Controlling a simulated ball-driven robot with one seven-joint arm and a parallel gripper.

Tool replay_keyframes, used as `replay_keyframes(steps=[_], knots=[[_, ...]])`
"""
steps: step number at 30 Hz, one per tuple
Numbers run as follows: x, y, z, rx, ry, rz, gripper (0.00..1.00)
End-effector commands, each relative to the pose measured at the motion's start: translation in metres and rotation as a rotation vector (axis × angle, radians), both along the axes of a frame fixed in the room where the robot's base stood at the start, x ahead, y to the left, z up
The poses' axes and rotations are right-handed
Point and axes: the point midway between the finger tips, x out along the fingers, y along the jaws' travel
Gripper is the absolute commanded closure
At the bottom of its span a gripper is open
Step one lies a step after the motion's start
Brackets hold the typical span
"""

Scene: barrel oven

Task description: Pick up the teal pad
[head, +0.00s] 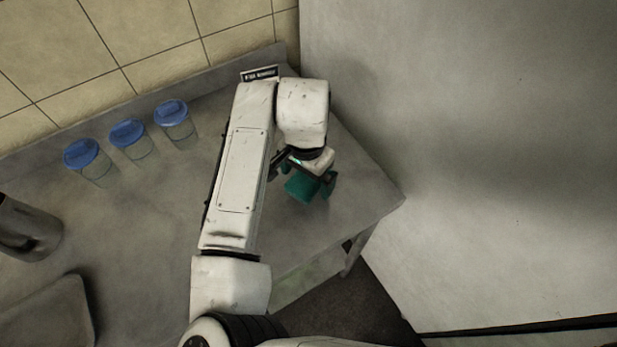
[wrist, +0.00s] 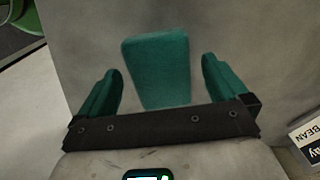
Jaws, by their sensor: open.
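The teal pad (head: 301,188) lies near the right end of the grey metal counter (head: 372,205). In the wrist view the teal pad (wrist: 158,70) is a rounded rectangular block, narrower than the gap between my fingers. My gripper (head: 307,177) is open over it. In the wrist view my gripper (wrist: 160,66) has one teal finger on each side of the pad, with clear space on both sides. The pad's near end is hidden behind the dark finger bar. I cannot tell how high the fingers are above the counter.
Several blue-lidded clear tubs (head: 130,138) stand along the tiled back wall. A small black-and-white label (head: 259,74) is at the counter's back edge. A tray (head: 45,315) and a metal vessel (head: 28,228) are at left. A large grey wall (head: 470,130) borders the right.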

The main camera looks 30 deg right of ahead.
Motion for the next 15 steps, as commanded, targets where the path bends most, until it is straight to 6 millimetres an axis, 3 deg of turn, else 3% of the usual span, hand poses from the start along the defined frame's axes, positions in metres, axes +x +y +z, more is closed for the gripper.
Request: replay_keyframes(steps=[3, 15], knots=[[0.0000, 0.0001, 0.0001, 0.000, 0.000, 0.000, 0.02], [0.0001, 0.0001, 0.0004, 0.001, 0.000, 0.000, 0.40]])
